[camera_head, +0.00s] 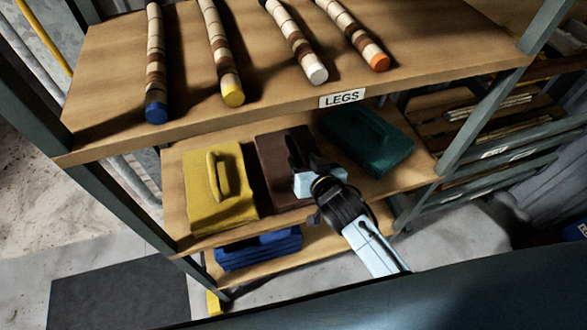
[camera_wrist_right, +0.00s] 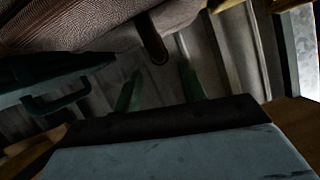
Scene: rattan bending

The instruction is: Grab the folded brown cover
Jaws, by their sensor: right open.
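The folded brown cover (camera_head: 274,172) lies on the middle shelf between a yellow and a green folded cover. My right gripper (camera_head: 306,161) is over the right part of the brown cover and hides some of it, including its handle, in the head view. In the right wrist view the brown cover (camera_wrist_right: 90,25) fills the upper left, and its strap handle (camera_wrist_right: 151,40) points toward the space between the fingers of my right gripper (camera_wrist_right: 158,90). The fingers are open, with nothing visible between them. My left gripper is out of view.
The yellow cover (camera_head: 207,204) sits left and the green cover (camera_head: 368,141) right on the same middle shelf (camera_head: 249,224). A blue cover (camera_head: 258,250) lies on the shelf below. The upper shelf (camera_head: 270,86), labelled LEGS, overhangs and carries several banded rods.

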